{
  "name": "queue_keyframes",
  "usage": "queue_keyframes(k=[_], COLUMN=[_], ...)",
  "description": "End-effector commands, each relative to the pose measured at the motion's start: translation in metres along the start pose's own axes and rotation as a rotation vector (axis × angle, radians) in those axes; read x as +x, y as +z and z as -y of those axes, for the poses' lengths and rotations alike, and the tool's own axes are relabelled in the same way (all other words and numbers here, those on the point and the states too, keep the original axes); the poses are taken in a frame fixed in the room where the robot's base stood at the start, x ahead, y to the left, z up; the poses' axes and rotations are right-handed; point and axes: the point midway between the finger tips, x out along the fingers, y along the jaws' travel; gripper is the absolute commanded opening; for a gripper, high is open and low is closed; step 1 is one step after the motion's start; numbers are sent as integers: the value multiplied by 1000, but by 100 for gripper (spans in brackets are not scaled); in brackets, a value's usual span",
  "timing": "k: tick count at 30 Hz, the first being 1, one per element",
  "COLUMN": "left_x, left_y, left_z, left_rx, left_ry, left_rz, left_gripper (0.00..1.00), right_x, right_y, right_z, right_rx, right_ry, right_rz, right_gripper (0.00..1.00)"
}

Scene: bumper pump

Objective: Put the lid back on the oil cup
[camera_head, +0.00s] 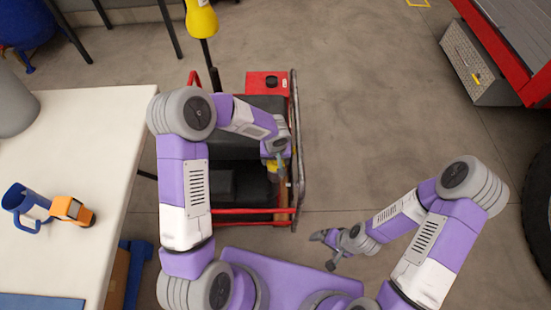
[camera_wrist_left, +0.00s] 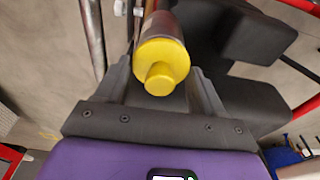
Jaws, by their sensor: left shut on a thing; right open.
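The yellow lid (camera_wrist_left: 163,60) with its small round knob is between the fingers of my left gripper (camera_wrist_left: 165,80), which is shut on it. The brownish-grey oil cup (camera_wrist_left: 160,24) shows directly behind the lid in the left wrist view, in line with it. I cannot tell whether the lid is seated or just above the rim. In the head view my left gripper (camera_head: 277,163) is over the right side of the machine, and the lid is a small yellow patch (camera_head: 271,165) there. My right gripper (camera_head: 325,250) is open and empty, low over the floor at the right.
The machine has a red frame (camera_head: 250,211) and a grey metal rail (camera_head: 297,140) along its right side, close to the left gripper. A white table (camera_head: 85,130) at the left holds a blue mug (camera_head: 25,207) and an orange device (camera_head: 72,210).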

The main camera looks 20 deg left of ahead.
Motion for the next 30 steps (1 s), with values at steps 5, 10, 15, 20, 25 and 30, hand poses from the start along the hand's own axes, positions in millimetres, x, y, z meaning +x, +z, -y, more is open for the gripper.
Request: queue_keyframes(k=[5,10,15,20,25,30], left_x=[-1,-1,0,0,0,0], left_y=[0,0,0,0,0,0], left_z=[0,0,0,0,0,0], left_rx=[0,0,1,2,0,0], left_ry=[0,0,0,-1,0,0], left_rz=[0,0,0,-1,0,0], left_gripper=[40,40,40,40,40,40], right_x=[-1,-1,0,3,6,6], right_y=[0,0,0,0,0,0], right_z=[0,0,0,-1,-2,-2], right_rx=[0,0,0,0,0,0], right_ry=[0,0,0,0,0,0], right_rz=[0,0,0,0,0,0], right_gripper=[93,93,93,93,93,93])
